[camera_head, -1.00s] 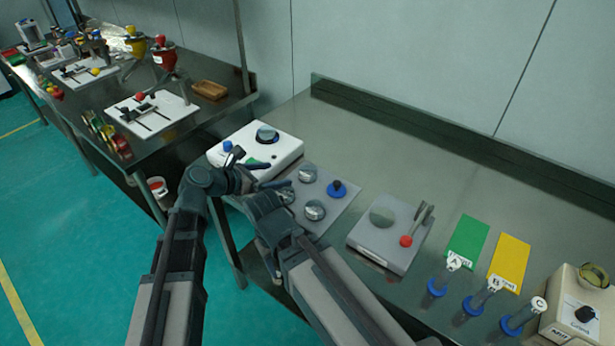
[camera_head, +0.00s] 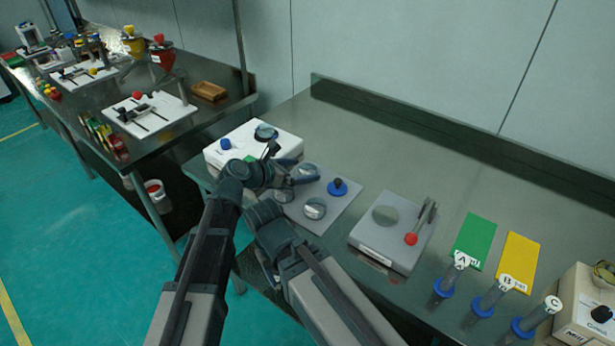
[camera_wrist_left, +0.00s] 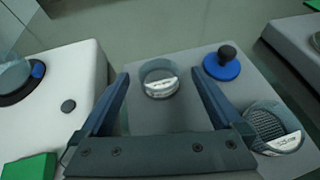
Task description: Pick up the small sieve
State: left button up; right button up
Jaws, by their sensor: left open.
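Several round silver sieves sit on a grey plate (camera_head: 346,203). In the wrist view, one sieve (camera_wrist_left: 159,85) with a white label stands ahead, between the lines of the fingers. A larger-looking mesh sieve (camera_wrist_left: 272,125) is to the right, outside the right finger. Sizes are hard to compare and labels are unreadable. In the head view, the far sieve (camera_head: 308,170) is by the fingertips and a near sieve (camera_head: 315,209) stands clear; another is hidden by the gripper. My left gripper (camera_head: 294,165) is open and empty above the plate's left side.
A blue disc with a black knob (camera_head: 338,187) sits on the plate's right. A white machine (camera_head: 285,143) stands left of the plate. The bench behind is clear.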

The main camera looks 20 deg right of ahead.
pick_arm(q)
jog(key=shift+x, duration=0.9)
jog(key=shift+a, duration=0.1)
jog(key=c, duration=1.4)
jog(key=shift+r, duration=0.2)
notch_tip(320, 180, up, 10)
jog(key=p, duration=1)
